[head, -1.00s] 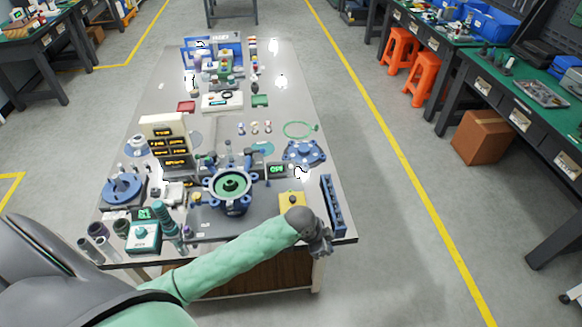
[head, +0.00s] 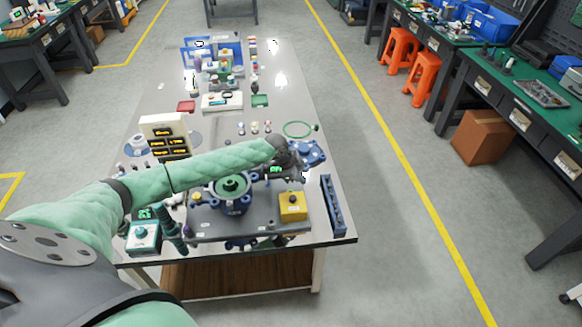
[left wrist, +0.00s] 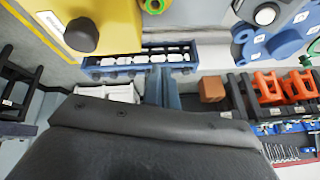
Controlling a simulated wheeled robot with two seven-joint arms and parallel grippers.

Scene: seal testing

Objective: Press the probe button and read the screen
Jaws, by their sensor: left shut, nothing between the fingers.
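My right gripper is not in view.
A blue ring fixture with a green centre (head: 230,187) stands left of the yellow box. A long blue rack (head: 333,205) lies near the table's right edge. A blue flange (head: 314,152) sits close behind my gripper. My left arm covers part of the table.

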